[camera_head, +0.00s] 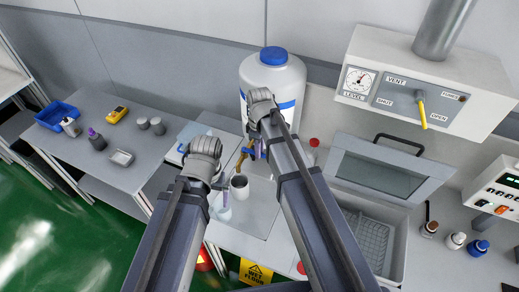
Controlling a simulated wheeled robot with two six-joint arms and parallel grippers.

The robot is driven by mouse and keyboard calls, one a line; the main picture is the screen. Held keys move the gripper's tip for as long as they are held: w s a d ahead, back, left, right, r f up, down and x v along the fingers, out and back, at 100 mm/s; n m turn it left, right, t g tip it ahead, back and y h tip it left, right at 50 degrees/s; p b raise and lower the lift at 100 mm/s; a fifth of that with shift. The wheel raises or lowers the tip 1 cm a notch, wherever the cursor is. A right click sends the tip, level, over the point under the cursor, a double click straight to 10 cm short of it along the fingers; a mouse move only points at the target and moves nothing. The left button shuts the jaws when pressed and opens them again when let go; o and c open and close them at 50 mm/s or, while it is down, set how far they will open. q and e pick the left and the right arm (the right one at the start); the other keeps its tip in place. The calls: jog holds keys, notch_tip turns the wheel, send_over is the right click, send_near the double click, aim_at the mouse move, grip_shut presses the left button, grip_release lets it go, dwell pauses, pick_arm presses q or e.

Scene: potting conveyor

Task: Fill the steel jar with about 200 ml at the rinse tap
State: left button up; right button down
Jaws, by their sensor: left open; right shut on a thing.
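The steel jar (239,187), a grey open-topped cup, stands upright on the pale worktop at the centre. The brass-coloured rinse tap (243,157) is on the front of a large white tank (271,78) with a blue cap, just above and behind the jar. My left gripper (217,184) is open, just left of the jar. My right gripper (257,151) is shut at the tap, apparently on its blue handle; my own arm hides most of the grip. I cannot see any water stream or the level in the jar.
A small purple-topped bottle (225,213) stands in front of the jar. A lidded basin (372,240) and several small bottles are to the right. A grey table (97,165) at left holds a blue tray (57,115), a yellow meter (118,115) and small containers.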

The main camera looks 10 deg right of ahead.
dwell(0.6)
jog(key=shift+s+a+m, duration=0.3)
jog(key=shift+s+m, duration=0.05)
jog(key=shift+m, duration=0.5)
jog(key=shift+s+a+m, duration=0.3)
jog(key=shift+m, duration=0.55)
jog(key=c, duration=0.8)
grip_release()
notch_tip(320, 180, up, 8)
jog(key=p, duration=0.7)
jog(key=shift+p, duration=0.4)
jog(key=shift+f, duration=0.1)
